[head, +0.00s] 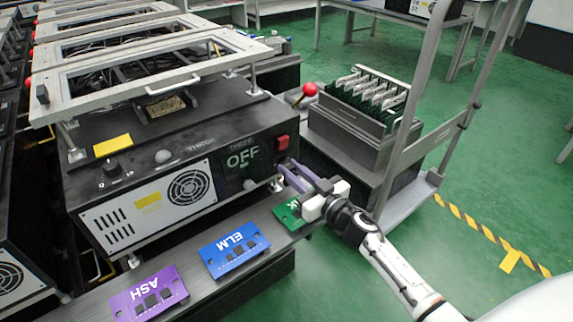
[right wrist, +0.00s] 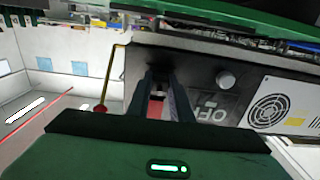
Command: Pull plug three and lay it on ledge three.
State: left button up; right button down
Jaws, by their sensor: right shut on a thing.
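The black fixture (head: 228,186) marked THREE reads OFF on its panel, beside a red switch (head: 282,142). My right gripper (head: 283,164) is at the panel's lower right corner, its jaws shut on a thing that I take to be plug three. The plug is mostly hidden by the fingers; I cannot tell whether it is still seated. The right wrist view shows the fingers (right wrist: 160,72) reaching to the panel, with the switch (right wrist: 156,106) showing between them. The grey ledge (head: 205,285) runs along the fixture's front; I see no number on it. My left gripper is out of view.
A purple ASH card (head: 149,293), a blue ELM card (head: 234,250) and a green card (head: 289,214) partly under my gripper lie on the ledge. A red-knobbed lever (head: 310,89) and a rack of cards (head: 368,92) stand behind. Bare ledge shows between the cards.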

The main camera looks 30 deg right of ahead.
aim_at(293, 171)
jog(key=shift+s+d+p, duration=0.25)
jog(key=shift+s+p, duration=0.15)
jog(key=shift+s, duration=0.9)
jog(key=shift+s+d+p, duration=0.2)
jog(key=shift+s+p, duration=0.2)
jog(key=shift+s, duration=0.85)
